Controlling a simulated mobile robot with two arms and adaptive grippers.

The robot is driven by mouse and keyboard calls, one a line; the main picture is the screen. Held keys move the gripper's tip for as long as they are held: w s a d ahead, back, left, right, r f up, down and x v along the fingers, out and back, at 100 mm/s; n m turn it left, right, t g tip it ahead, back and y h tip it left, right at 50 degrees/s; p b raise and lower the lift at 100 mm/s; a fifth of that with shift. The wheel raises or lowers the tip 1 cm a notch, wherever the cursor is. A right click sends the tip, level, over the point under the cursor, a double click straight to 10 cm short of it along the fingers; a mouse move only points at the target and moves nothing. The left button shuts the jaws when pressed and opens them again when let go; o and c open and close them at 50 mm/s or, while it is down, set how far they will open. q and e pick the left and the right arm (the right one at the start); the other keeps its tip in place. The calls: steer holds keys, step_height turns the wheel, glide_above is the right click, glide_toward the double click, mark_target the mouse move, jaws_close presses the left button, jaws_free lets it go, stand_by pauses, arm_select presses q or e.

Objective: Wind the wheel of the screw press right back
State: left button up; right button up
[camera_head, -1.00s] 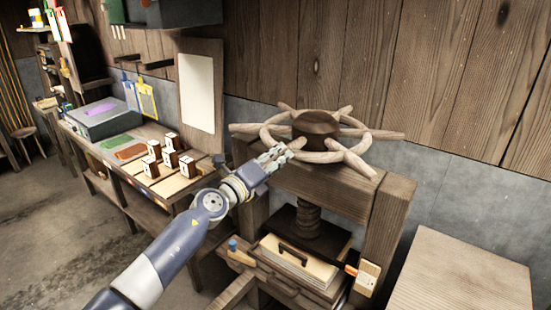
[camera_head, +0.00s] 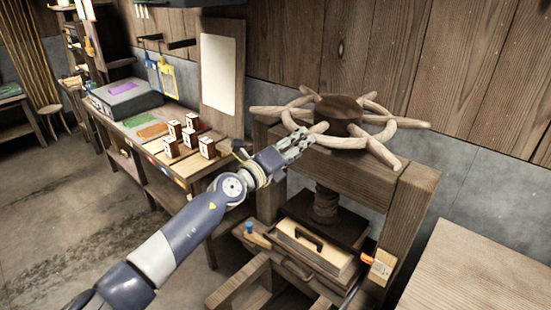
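The screw press has a wooden wheel (camera_head: 349,141) with a dark round hub (camera_head: 338,113) and several spokes sticking out past the rim. My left gripper (camera_head: 299,144) is at the wheel's near left side, in line with a spoke whose outer end it hides. Its fingers look to be at or around that spoke; whether they are closed on it is too small to tell. The press screw (camera_head: 326,205) runs down below the crossbeam (camera_head: 345,180) to a dark pressing plate (camera_head: 316,222). My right gripper is out of view.
Left of the press, a workbench (camera_head: 160,170) carries several small wooden blocks (camera_head: 190,138). A wooden tabletop (camera_head: 480,275) stands at the right. A plank wall is close behind.

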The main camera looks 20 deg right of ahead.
arm_select(q)
steer(key=shift+s+a+f, duration=0.45)
steer(key=shift+s, duration=0.1)
steer(key=shift+s+a+r, duration=0.6)
steer(key=shift+a, duration=0.1)
steer(key=shift+s+a, duration=0.1)
steer(key=shift+a, duration=0.3)
steer(key=shift+a+f, duration=0.25)
steer(key=shift+a, duration=0.3)
steer(key=v, duration=0.6)
steer(key=shift+a, duration=0.45)
